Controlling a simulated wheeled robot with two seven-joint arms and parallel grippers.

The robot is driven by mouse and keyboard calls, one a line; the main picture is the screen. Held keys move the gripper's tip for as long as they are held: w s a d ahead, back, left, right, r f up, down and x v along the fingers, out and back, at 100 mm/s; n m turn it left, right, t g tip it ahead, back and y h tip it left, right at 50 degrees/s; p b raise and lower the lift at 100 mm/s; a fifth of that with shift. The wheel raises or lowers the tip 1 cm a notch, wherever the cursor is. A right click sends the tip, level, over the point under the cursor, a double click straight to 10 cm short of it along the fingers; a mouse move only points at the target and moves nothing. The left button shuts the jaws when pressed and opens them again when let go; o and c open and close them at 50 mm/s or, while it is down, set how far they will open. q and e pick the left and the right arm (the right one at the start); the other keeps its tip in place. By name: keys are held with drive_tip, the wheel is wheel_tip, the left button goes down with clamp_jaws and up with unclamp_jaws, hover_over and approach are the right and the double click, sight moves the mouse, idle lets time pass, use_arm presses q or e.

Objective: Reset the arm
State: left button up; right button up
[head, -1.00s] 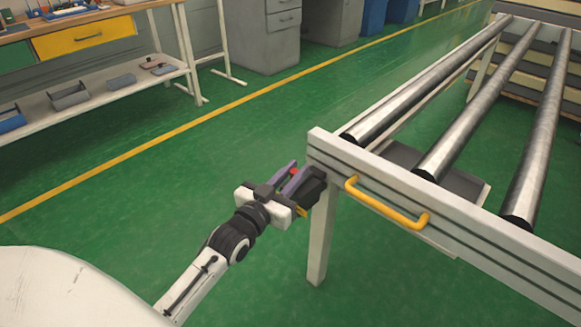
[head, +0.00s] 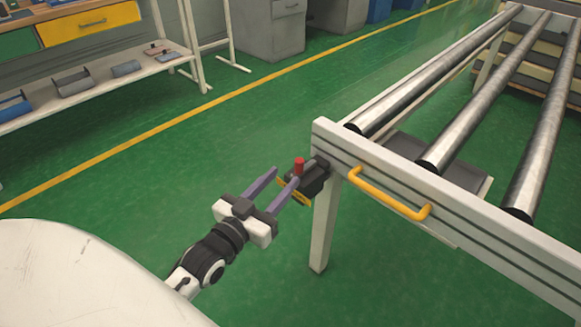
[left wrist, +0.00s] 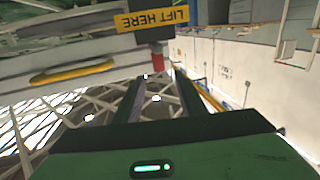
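My left gripper (head: 284,176) is open, its two purple fingers spread apart with nothing between them. It is just left of the black box (head: 317,177) at the corner of the roller table (head: 445,205). My right gripper is out of view.
A yellow handle (head: 390,192) sticks out from the table's front beam. Several metal rollers (head: 470,115) run along its top. A workbench with a shelf (head: 95,82) stands at upper left. The green floor (head: 130,165) between is clear.

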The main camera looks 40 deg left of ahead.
use_arm(q)
drive_tip(key=shift+s, duration=1.1)
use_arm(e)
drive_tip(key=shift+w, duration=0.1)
